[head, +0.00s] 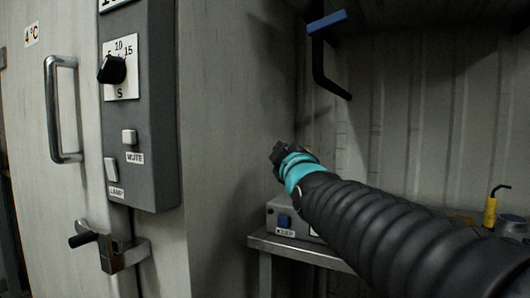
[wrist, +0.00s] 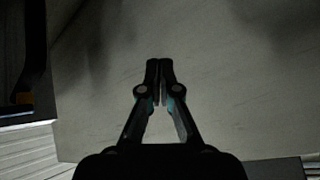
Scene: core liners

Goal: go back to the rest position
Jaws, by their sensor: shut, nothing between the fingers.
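My gripper (head: 278,153) is at the end of my dark ribbed arm, in the middle of the head view, with a teal band behind it. It is raised above a metal bench and in front of the grey side wall. In the wrist view my gripper (wrist: 160,68) has its two fingertips together with nothing between them. A plain pale surface fills most of the view beyond the fingers.
A cold-room door with a handle (head: 52,110), a latch (head: 110,246) and a grey control panel (head: 150,110) stands at left. A blue-ended black lever (head: 327,24) hangs above my gripper. A grey box (head: 284,220) sits on the bench (head: 290,247).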

